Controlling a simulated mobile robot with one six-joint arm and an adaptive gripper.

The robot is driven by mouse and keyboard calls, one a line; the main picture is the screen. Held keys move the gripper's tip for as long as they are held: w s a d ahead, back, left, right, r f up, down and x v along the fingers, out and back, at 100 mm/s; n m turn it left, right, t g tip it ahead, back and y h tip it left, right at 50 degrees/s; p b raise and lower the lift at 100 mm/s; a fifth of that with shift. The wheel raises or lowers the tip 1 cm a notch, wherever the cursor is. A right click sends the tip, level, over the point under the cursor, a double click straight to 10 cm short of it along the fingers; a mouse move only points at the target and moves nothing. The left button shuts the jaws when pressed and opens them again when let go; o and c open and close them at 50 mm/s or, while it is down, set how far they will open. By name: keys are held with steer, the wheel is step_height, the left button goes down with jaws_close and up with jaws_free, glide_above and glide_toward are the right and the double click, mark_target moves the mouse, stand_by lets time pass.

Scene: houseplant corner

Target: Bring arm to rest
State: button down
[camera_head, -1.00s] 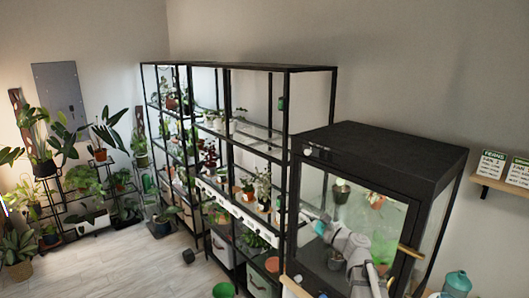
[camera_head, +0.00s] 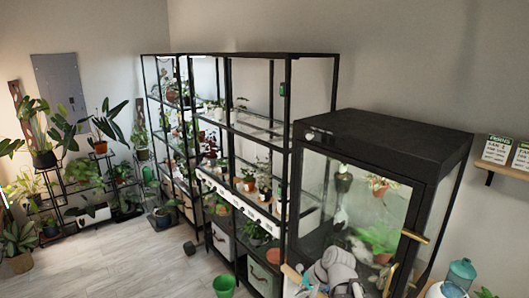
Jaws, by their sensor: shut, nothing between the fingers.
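My arm (camera_head: 337,268) is folded low at the bottom of the picture, in front of the black glass cabinet. Its grey links overlap the lower part of the cabinet's glass front. My gripper (camera_head: 306,281) is small and partly hidden at the lower left of these links, by a light wooden edge. It is shut, and nothing shows between its fingers.
The black cabinet (camera_head: 385,146) has plants behind its glass and a brass handle (camera_head: 415,236). Black shelving with potted plants stands to its left. A green pot (camera_head: 224,286) and a small dark object (camera_head: 189,248) are on the floor. Open floor lies at left.

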steer(key=s+d+f+n+g+h+b, duration=0.1)
steer(key=s+d+f+n+g+h, duration=0.1)
steer(key=s+d+f+n+h, duration=0.2)
steer(key=s+d+h, duration=0.1)
steer(key=s+d, duration=0.1)
steer(key=shift+s+d+f+g+h+b, duration=0.3)
steer(key=shift+s+f+h, duration=0.1)
stand_by(0.9)
